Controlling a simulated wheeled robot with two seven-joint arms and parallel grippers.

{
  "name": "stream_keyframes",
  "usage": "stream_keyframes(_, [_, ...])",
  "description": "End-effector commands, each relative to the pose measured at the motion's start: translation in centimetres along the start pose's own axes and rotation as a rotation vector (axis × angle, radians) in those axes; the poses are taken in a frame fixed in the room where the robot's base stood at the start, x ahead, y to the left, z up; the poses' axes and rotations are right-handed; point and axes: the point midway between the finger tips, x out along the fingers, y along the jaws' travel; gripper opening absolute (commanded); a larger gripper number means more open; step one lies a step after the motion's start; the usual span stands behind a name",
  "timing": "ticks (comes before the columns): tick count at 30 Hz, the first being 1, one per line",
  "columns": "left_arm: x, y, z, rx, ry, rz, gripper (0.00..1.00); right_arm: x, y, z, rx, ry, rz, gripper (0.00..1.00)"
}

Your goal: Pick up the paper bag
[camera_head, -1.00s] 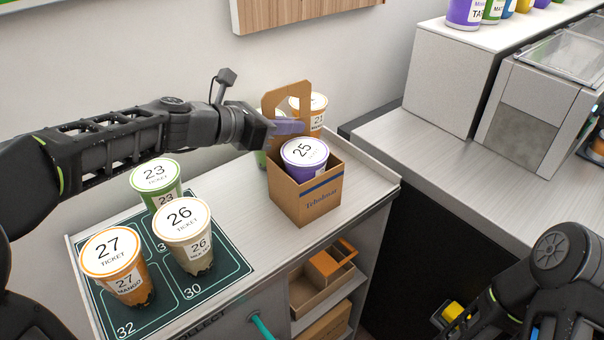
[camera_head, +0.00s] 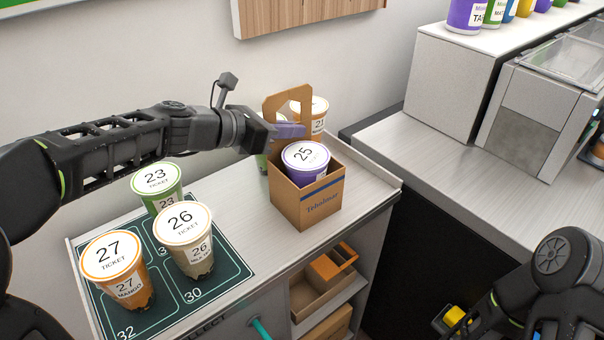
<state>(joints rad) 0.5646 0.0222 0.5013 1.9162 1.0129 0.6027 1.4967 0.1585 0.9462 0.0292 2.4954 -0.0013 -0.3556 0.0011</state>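The paper bag (camera_head: 308,203) is a brown cardboard carrier with a tall looped handle (camera_head: 287,97). It stands upright on the white counter. A purple cup (camera_head: 306,159) with lid number 25 sits in it. My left gripper (camera_head: 290,130) reaches in from the left at the handle's lower part, behind the purple cup. Its purple-grey fingertips show beside the handle, partly hidden, so I cannot tell whether they are closed on it. My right gripper (camera_head: 455,317) is at the lower right, by a yellow part; its fingers are not clear.
Cups 23 (camera_head: 157,181), 26 (camera_head: 185,236) and 27 (camera_head: 114,265) stand on a dark green mat (camera_head: 222,280) at the left. An orange cup (camera_head: 318,112) and a partly hidden green cup stand behind the bag. A shelf below holds brown boxes (camera_head: 331,262).

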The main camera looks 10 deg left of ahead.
Motion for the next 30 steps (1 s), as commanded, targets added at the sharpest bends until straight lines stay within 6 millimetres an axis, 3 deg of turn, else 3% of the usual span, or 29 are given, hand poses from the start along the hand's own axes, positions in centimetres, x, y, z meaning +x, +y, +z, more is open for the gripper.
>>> stream_keyframes(8, [-0.3, 0.0, 0.9, 0.002, -0.003, 0.0, 0.0, -0.3, -0.1, 0.0, 0.0, 0.0, 0.0, 0.62])
stream_keyframes(21, [-3.2, 0.0, 7.8, 0.003, -0.004, 0.001, 0.0, -1.9, -0.7, 0.0, 0.0, -0.001, 0.0, 0.62])
stream_keyframes(30, [-3.9, 0.0, 9.4, 0.0, -0.002, 0.001, 0.0, -2.1, -0.8, 0.0, 0.0, -0.002, 0.0, 0.62])
